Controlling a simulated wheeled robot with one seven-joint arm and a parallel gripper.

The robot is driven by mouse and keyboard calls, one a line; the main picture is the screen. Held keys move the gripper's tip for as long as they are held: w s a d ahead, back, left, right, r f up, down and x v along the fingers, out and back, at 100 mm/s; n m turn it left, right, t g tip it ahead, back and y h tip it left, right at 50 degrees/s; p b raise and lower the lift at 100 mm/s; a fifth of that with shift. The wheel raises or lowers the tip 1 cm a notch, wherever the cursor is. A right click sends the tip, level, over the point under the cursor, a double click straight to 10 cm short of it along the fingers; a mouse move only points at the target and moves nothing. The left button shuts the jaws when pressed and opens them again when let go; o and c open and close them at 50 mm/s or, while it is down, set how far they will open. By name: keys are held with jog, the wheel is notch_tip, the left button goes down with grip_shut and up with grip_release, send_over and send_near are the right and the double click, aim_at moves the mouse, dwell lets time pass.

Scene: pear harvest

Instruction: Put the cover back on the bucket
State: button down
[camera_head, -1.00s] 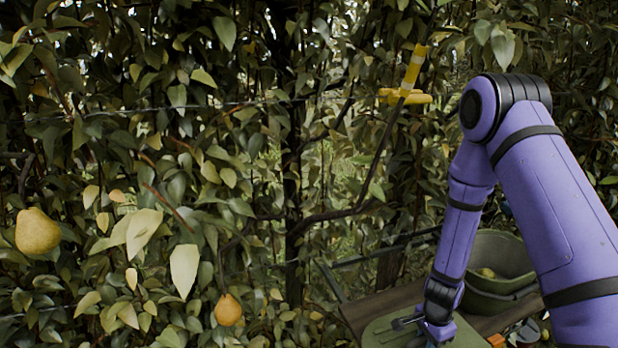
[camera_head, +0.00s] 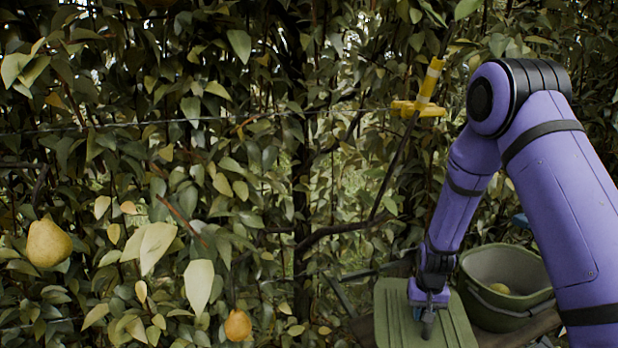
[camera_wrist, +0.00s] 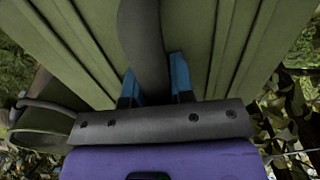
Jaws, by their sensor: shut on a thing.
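The green ribbed cover (camera_head: 455,325) is in front of and left of the bucket in the head view, and it fills much of the wrist view (camera_wrist: 215,45). My gripper (camera_head: 428,318) is shut on the cover's grey handle (camera_wrist: 146,45), with blue fingertips on either side of it in the wrist view. The bucket's right side is partly hidden by my arm.
A wooden board (camera_head: 535,328) lies under the bucket. Dense foliage stands behind, with pears hanging at the left (camera_head: 48,243) and lower middle (camera_head: 238,325). A yellow tool (camera_head: 420,106) is at the branches, upper right.

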aim_at(436, 341)
jog(key=shift+w+d+r+n, duration=0.1)
jog(key=shift+w+r+n, duration=0.65)
jog(key=shift+n, duration=0.35)
jog(key=s+f, duration=0.1)
jog(key=s, duration=0.2)
jog(key=s+f+m, duration=0.1)
jog(key=s+f, duration=0.1)
jog(key=s, duration=0.1)
jog(key=s+d+f+m, duration=0.1)
jog(key=s+f, duration=0.1)
jog(key=shift+s+f, duration=0.2)
jog(key=shift+s, duration=0.2)
jog(key=s+f+m, duration=0.3)
jog(key=s, duration=0.6)
jog(key=w+d, duration=0.1)
jog(key=w, duration=0.4)
jog(key=w+d+f, duration=0.1)
jog(key=w, duration=0.4)
jog(key=w+d, duration=0.1)
jog(key=w, duration=0.4)
jog(key=shift+w+f, duration=0.15)
jog(key=shift+w, duration=0.15)
jog(key=shift+a+f, duration=0.1)
jog(key=shift+f, duration=1.6)
jog(key=shift+s, duration=0.1)
jog(key=c, duration=1)
grip_release()
jog(key=shift+f, duration=0.1)
